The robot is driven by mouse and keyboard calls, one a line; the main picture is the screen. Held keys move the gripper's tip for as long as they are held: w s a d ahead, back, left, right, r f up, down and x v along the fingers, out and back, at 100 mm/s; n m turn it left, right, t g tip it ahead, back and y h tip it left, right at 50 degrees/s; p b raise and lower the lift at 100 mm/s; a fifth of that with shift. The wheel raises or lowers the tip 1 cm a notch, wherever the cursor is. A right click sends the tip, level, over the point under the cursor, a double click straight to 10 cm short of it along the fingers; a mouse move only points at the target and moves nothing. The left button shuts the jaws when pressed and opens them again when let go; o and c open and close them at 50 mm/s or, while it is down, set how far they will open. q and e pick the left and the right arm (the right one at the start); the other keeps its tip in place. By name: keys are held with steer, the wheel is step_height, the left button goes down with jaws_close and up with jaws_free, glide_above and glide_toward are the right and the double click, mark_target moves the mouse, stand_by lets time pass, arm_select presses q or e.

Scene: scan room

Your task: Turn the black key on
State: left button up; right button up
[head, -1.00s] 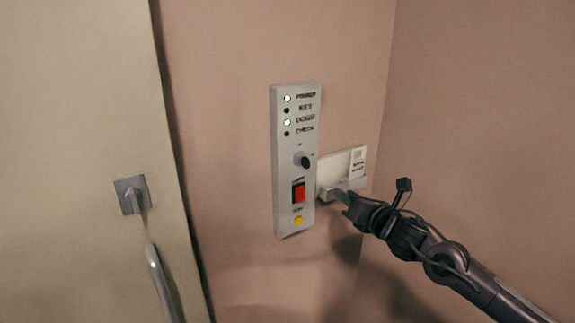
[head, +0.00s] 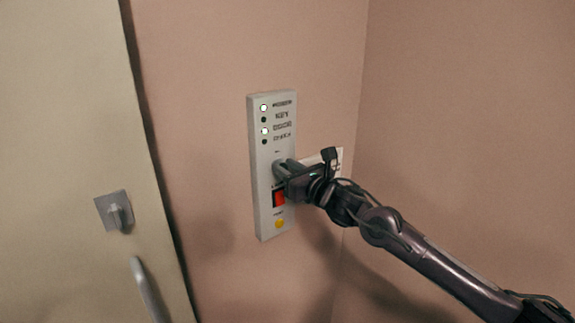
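A tall grey control panel (head: 255,180) is on the pink wall. My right gripper (head: 281,169) comes in from the right, with its fingertips at the key switch in the middle of the panel. The fingers hide the black key, so I cannot tell whether they are closed on it or how it is turned. On the panel, the POWER and DOOR lights are lit, and the KEY and CHECK lights are dark. My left gripper is not in view.
A red switch (head: 279,198) and a yellow button (head: 279,224) sit below the gripper on the panel. A white wall box (head: 338,158) is partly hidden behind my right gripper. A door with a handle (head: 146,288) and a latch plate (head: 114,211) is at left.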

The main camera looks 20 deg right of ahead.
jaws_close()
stand_by(0.4)
steer(key=m+b, duration=0.2)
steer(key=m, duration=0.1)
steer(key=shift+d+f+m+b, duration=0.1)
steer(key=shift+f+m+b, duration=0.05)
steer(key=shift+m+b, duration=0.2)
steer(key=m, duration=0.4)
steer(key=m+b, duration=0.1)
steer(key=m, duration=0.9)
steer(key=shift+w+d+f+b, duration=0.15)
steer(key=shift+d+f+b, duration=0.1)
steer(key=shift+b, duration=0.05)
steer(key=shift+m, duration=0.25)
